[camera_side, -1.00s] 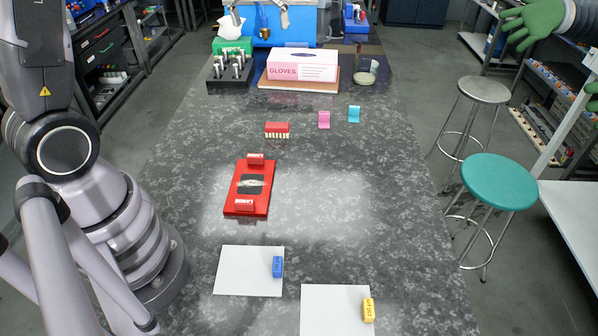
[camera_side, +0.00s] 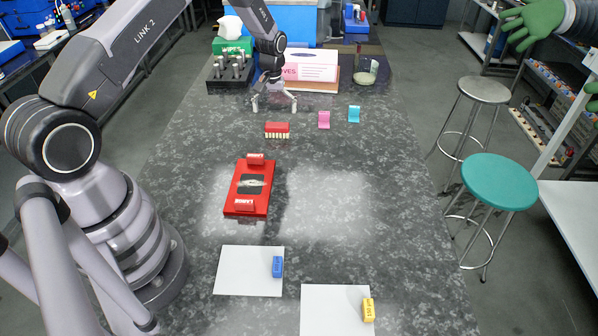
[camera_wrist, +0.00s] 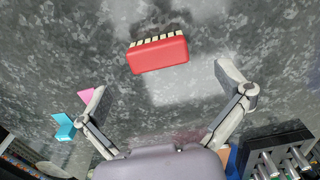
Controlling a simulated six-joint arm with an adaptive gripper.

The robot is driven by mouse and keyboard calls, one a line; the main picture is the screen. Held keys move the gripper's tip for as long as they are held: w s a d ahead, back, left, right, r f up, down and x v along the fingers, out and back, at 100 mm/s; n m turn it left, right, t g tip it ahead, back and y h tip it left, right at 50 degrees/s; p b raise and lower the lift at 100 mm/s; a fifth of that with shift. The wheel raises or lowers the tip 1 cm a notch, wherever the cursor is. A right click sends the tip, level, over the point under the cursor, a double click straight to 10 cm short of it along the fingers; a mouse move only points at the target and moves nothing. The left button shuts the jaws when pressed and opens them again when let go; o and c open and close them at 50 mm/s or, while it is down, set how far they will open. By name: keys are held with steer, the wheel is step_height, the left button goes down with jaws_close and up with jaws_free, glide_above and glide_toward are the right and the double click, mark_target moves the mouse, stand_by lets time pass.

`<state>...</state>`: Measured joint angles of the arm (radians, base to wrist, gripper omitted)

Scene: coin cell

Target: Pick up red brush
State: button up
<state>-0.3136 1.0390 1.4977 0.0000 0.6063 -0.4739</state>
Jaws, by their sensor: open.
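The red brush (camera_side: 277,127) lies on the dark speckled table, red back up, with pale bristles along its near side. In the wrist view the brush (camera_wrist: 158,54) shows at the top middle, with its bristles along the far edge. My gripper (camera_side: 274,106) is behind the brush in the side view, above the table. In the wrist view the gripper (camera_wrist: 160,90) has its two fingers spread wide and nothing between them. The brush lies beyond the fingertips and is not touched.
Pink (camera_side: 324,119) and cyan (camera_side: 354,113) pieces stand right of the brush. A red tray (camera_side: 235,190) lies nearer. Behind my gripper are a gloves box (camera_side: 318,68) and a black rack (camera_side: 222,82). White sheets (camera_side: 240,275) with a blue block (camera_side: 278,266) and yellow block (camera_side: 368,309) lie in front.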

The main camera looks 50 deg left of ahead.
mark_target(277, 124)
steer(key=f, duration=0.6)
steer(key=shift+w, duration=0.25)
steer(key=c, duration=1.2)
steer(key=shift+o, duration=0.2)
steer(key=shift+r, duration=0.1)
steer(key=shift+r, duration=0.55)
steer(key=s+d+r, duration=0.4)
steer(key=s+r, duration=0.7)
steer(key=s, duration=0.2)
steer(key=shift+s+d+r, duration=0.15)
steer(key=shift+s+r, duration=0.05)
steer(key=shift+r, duration=0.2)
